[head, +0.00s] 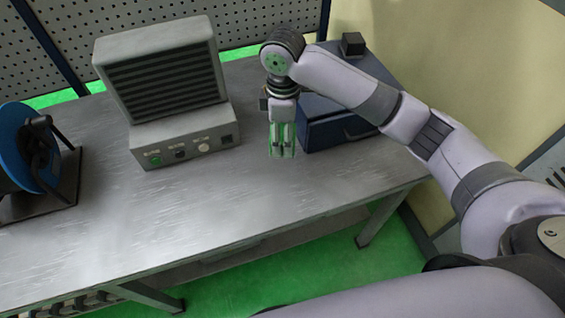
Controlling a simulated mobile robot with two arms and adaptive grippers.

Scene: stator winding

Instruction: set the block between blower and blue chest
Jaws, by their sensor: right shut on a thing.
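My right gripper (282,150) points down over the workbench, between the blower and the blue chest. It is shut on a small greenish block (283,154), mostly hidden by the fingers. I cannot tell whether the block touches the bench top. The blower (160,75), a grey unit with dark slats and a front row of knobs, stands to the left of the gripper. The blue chest (330,133) stands just right of and behind the gripper, partly hidden by my right arm. My left gripper is not in view.
A blue reel (22,150) on a dark base stands at the workbench's (150,215) left end. A dark cube (352,43) sits on the chest. A perforated panel (70,25) rises behind the bench. The front of the bench top is clear.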

